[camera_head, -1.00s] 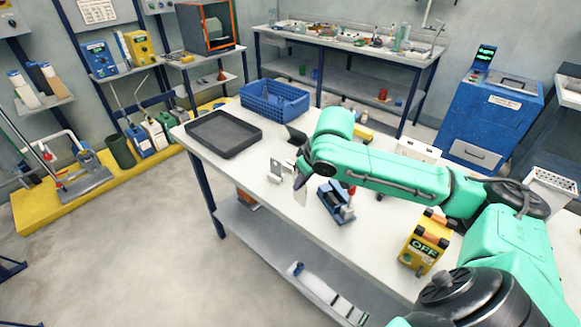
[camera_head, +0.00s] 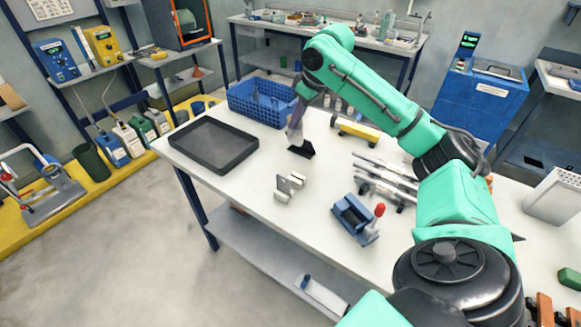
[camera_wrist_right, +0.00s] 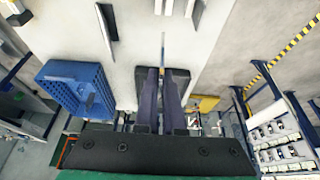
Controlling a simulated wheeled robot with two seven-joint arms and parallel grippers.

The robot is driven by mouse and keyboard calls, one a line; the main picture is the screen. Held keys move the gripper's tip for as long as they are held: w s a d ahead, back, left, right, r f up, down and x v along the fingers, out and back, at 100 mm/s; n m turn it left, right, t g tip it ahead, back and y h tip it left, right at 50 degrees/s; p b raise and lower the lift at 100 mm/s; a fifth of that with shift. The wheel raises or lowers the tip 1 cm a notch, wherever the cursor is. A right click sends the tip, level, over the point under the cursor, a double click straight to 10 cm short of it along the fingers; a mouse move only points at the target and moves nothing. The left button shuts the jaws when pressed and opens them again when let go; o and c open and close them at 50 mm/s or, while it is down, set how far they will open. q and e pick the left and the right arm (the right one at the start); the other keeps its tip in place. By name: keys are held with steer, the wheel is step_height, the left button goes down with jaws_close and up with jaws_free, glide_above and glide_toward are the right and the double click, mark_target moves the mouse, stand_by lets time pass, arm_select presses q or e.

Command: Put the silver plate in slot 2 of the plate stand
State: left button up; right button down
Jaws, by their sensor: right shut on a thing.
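My right gripper (camera_head: 298,112) is above the far part of the white table, beside the blue basket. It is shut on a thin silver plate (camera_head: 294,136), which hangs below the fingers. In the right wrist view the fingers (camera_wrist_right: 163,72) close on the plate, seen edge-on as a thin strip (camera_wrist_right: 163,42). A small light-grey piece with upright plates (camera_head: 287,186), which looks like the plate stand, stands nearer the table's front edge. Its slots are too small to tell apart. It shows partly at the top of the wrist view (camera_wrist_right: 188,6). My left gripper is out of view.
A black tray (camera_head: 210,168) and blue basket (camera_head: 262,122) are left of the gripper. A black panel (camera_head: 303,149) is close below it. A blue fixture with a red knob (camera_head: 352,220), metal bars (camera_head: 385,180) and a yellow-handled item (camera_head: 357,131) lie to the right.

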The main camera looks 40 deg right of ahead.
mark_target(302, 138)
steer(key=f, duration=0.1)
steer(key=s+f, duration=0.1)
steer(key=f, duration=0.1)
steer(key=s+f, duration=0.1)
steer(key=f, duration=0.1)
steer(key=shift+d+f, duration=0.15)
steer(key=x, duration=0.3)
steer(key=shift+s+d+p, duration=0.15)
steer(key=shift+s+p, duration=0.15)
steer(key=shift+p, duration=0.05)
steer(key=f, duration=0.4)
steer(key=w+f, duration=0.1)
steer(key=f, duration=0.1)
steer(key=shift+f+p, duration=0.2)
steer(key=shift+p, duration=0.2)
steer(key=shift+s+f, duration=0.15)
steer(key=shift+f, duration=0.25)
steer(key=c, duration=1)
jaws_free()
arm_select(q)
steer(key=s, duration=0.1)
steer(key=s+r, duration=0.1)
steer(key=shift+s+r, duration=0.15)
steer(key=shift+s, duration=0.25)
